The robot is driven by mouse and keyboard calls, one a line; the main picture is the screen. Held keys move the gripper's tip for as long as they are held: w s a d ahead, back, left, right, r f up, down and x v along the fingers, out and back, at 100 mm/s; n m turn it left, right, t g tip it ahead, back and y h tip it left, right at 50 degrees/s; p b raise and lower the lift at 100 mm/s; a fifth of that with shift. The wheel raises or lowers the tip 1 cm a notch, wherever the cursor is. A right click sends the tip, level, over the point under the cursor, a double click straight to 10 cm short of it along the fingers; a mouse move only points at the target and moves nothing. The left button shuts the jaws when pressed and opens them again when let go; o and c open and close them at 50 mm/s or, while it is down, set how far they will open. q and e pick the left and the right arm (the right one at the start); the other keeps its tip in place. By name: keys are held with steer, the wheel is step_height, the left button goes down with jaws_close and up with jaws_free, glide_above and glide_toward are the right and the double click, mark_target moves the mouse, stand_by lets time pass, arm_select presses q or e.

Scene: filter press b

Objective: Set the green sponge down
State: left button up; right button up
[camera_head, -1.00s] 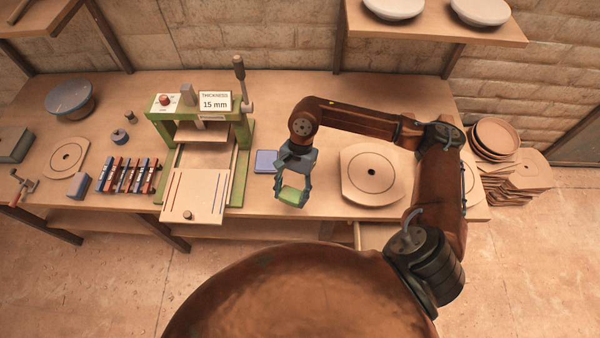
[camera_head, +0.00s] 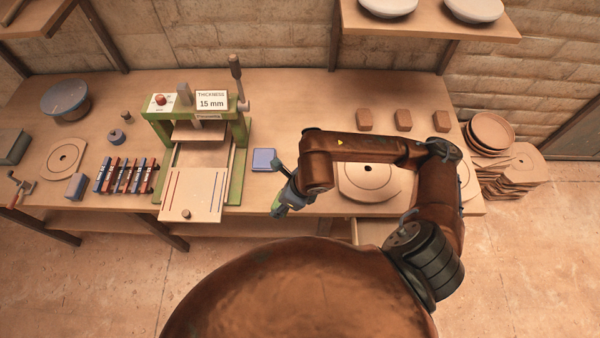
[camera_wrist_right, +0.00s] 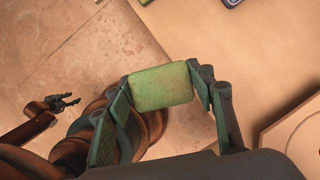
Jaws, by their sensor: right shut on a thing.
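The green sponge (camera_wrist_right: 160,87) is held between the two fingers of my right gripper (camera_wrist_right: 162,84), one at each end of it. In the head view my right gripper (camera_head: 283,204) is low at the bench's front edge, left of the round plate, and the arm partly covers it. Only a small part of the sponge (camera_head: 276,203) shows there. In the right wrist view the sponge appears over the floor beside the bench edge, not on the top. My left gripper (camera_wrist_right: 66,102) shows small at the left of the wrist view, its fingers apart and empty; it is outside the head view.
A blue square block (camera_head: 264,160) lies on the bench (camera_head: 300,105) behind my right gripper. The green press (camera_head: 198,127) stands left of it, its board reaching the front edge. A round plate (camera_head: 360,185) lies right, partly behind my arm. Three small brown blocks (camera_head: 403,120) stand behind.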

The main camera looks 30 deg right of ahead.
steer(key=w+d+f, duration=0.2)
steer(key=d+f, duration=0.1)
steer(key=w+d+f, duration=0.2)
steer(key=d, duration=0.2)
steer(key=w+d+f, duration=0.2)
steer(key=d+f, duration=0.1)
steer(key=d, duration=0.1)
steer(key=shift+d+f+p, duration=0.15)
steer(key=shift+f+p, duration=0.2)
steer(key=shift+w+d+f, duration=0.2)
steer(key=shift+f, duration=0.15)
steer(key=shift+w+d+f, duration=0.1)
steer(key=shift+d+f, duration=0.1)
steer(key=shift+f, duration=1.55)
steer(key=shift+f, duration=0.1)
steer(key=o, duration=1)
steer(key=v, duration=1.2)
